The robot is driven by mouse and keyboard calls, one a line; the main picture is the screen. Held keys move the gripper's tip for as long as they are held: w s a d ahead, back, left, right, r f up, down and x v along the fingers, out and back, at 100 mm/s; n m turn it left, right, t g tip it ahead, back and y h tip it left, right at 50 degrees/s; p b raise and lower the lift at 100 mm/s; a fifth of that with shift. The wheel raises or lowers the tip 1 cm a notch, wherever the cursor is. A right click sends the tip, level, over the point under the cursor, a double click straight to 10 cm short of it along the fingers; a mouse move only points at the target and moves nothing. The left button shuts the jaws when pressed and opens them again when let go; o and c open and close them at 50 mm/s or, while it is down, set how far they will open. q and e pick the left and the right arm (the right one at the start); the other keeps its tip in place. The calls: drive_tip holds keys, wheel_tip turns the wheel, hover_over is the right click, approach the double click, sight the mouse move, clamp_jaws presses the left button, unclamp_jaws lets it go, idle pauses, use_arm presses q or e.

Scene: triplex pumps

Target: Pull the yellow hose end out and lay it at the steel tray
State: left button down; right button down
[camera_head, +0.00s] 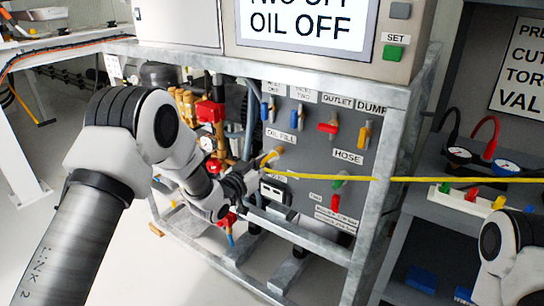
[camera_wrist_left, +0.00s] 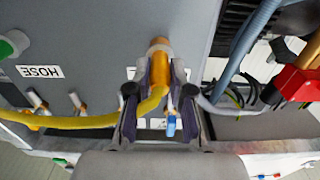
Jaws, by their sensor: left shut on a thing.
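The yellow hose (camera_head: 400,179) stretches across the panel front and out of the right edge in the head view. Its end sits at a brass-coloured fitting (camera_head: 278,151) on the grey panel, left of the HOSE label. My left gripper (camera_head: 258,170) is at this end. In the left wrist view, my left gripper (camera_wrist_left: 160,84) is shut on the hose end (camera_wrist_left: 153,99), just in front of the fitting (camera_wrist_left: 160,50). The hose end appears to be still at the fitting. I cannot make out the steel tray. My right gripper is out of view; only part of the right arm shows.
A galvanised frame (camera_head: 383,165) surrounds the panel. Coloured valve handles, including a red one (camera_head: 328,128), stick out around the hose. A grey shelf (camera_head: 450,203) at the right holds gauges and small coloured parts. Red and brass piping (camera_head: 210,111) stands left of the panel.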

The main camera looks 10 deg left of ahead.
sight(263, 164)
use_arm(q)
drive_tip(key=shift+p+v, duration=0.55)
drive_tip(key=shift+v, duration=2.85)
drive_tip(key=shift+r, duration=0.1)
